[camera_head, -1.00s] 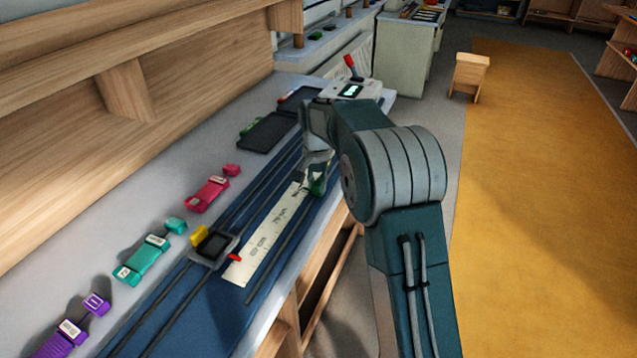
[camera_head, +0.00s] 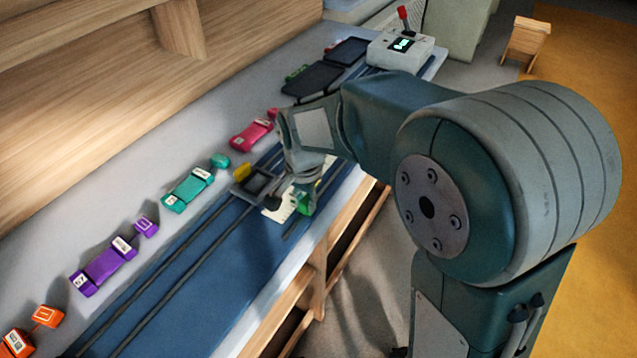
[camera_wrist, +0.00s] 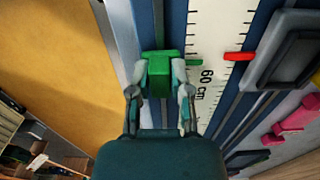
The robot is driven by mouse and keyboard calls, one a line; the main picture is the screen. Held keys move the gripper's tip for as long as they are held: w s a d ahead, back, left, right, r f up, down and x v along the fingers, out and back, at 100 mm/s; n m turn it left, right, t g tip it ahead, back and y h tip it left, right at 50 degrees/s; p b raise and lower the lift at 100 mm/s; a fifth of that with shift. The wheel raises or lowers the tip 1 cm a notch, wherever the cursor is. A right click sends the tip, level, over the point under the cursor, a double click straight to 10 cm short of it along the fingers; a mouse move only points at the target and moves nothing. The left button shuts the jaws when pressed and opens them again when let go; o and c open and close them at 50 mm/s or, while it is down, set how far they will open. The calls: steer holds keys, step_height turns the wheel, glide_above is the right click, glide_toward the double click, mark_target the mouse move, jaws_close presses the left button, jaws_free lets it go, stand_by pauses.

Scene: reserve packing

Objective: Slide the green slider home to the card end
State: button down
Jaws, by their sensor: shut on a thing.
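The green slider (camera_wrist: 158,72) sits on its rail beside the white scale card (camera_wrist: 222,35), with its small green pointer toward the card. My gripper (camera_wrist: 159,88) is shut on the green slider, one finger on each side. In the head view the slider (camera_head: 304,203) shows just under my gripper (camera_head: 302,192), and most of the card (camera_head: 280,211) is hidden by my arm. A red pointer (camera_wrist: 239,56) lies across the other side of the card, close to the slider's height and a little nearer the picture top. The "60 cm" mark is beside the slider.
A dark tray-like carriage (camera_head: 254,184) with a yellow block (camera_head: 241,172) stands on the rails beside the card. Teal (camera_head: 187,190), purple (camera_head: 103,266), pink (camera_head: 251,136) and orange (camera_head: 17,342) pieces line the bench left. A white box with a display (camera_head: 399,50) stands at the far end.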

steer(key=shift+s+a, duration=0.3)
steer(key=shift+s, duration=0.1)
steer(key=c, duration=0.7)
jaws_free()
steer(key=shift+o, duration=0.7)
steer(key=shift+a, duration=0.2)
steer(key=shift+d+r, duration=0.1)
steer(key=shift+r, duration=0.3)
step_height(320, 180, up, 11)
steer(key=shift+a, duration=0.2)
